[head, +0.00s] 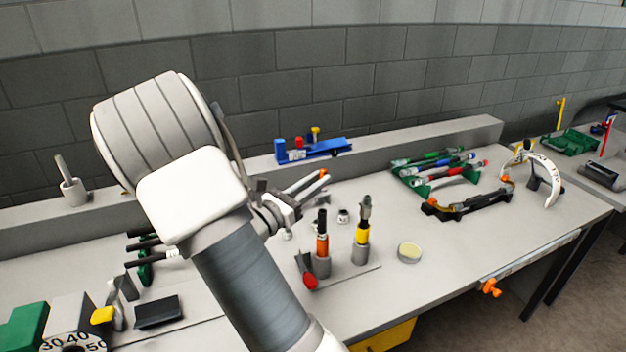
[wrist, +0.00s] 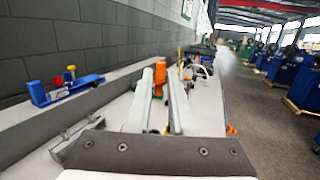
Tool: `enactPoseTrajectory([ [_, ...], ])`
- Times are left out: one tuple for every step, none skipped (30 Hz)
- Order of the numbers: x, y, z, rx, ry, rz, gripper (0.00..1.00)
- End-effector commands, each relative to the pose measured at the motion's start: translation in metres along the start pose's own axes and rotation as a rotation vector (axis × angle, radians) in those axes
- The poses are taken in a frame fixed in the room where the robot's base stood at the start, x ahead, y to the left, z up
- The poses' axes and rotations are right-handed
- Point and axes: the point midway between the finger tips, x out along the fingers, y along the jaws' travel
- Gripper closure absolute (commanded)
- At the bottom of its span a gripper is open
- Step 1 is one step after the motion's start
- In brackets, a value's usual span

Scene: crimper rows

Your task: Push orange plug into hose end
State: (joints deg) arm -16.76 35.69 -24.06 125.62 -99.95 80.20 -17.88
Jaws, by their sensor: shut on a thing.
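My gripper (head: 308,185) reaches out over the middle of the bench, above its surface. It is shut on a small orange plug (head: 323,174), which shows at the fingertips. In the wrist view the orange plug (wrist: 160,73) sits between the two long pale fingers. A dark curved hose (head: 470,208) with orange parts near its ends lies to the right on the bench, apart from my gripper. Several black hose-like pieces (head: 145,244) stick out at the left, partly hidden by my arm. I cannot tell which hose end the task means.
Two upright tools, one with an orange band (head: 322,245) and one with a yellow band (head: 361,233), stand in grey holders below my gripper. A round tin (head: 409,252) is beside them. A blue tool (head: 312,149) lies on the back ledge. Green-handled tools (head: 435,170) lie at the right.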

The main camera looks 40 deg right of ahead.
Motion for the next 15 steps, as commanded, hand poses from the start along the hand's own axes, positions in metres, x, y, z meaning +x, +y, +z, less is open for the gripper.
enactPoseTrajectory([
  [0.0, 0.0, 0.0, 0.0, 0.0, 0.0, 1.0],
  [0.0, 0.0, 0.0, 0.0, 0.0, 0.0, 1.0],
  [0.0, 0.0, 0.0, 0.0, 0.001, 0.0, 1.0],
  [0.0, 0.0, 0.0, 0.0, 0.001, 0.0, 1.0],
  [0.0, 0.0, 0.0, 0.0, 0.001, 0.0, 1.0],
  [0.0, 0.0, 0.0, 0.0, 0.001, 0.0, 1.0],
  [0.0, 0.0, 0.001, 0.0, 0.001, 0.0, 1.0],
  [0.0, 0.0, 0.001, 0.0, 0.001, 0.0, 1.0],
  [-0.001, 0.0, 0.002, 0.0, 0.001, 0.0, 1.0],
  [-0.001, 0.0, 0.002, -0.001, 0.001, 0.001, 1.0],
  [-0.001, 0.0, 0.003, -0.001, 0.0, 0.001, 1.0],
  [-0.002, 0.0, -0.003, -0.001, 0.0, 0.0, 1.0],
  [-0.002, 0.0, -0.005, -0.001, 0.0, 0.0, 1.0],
  [-0.002, 0.0, -0.007, -0.001, 0.001, 0.0, 1.0],
  [-0.003, 0.0, -0.01, -0.001, 0.001, 0.0, 1.0],
])
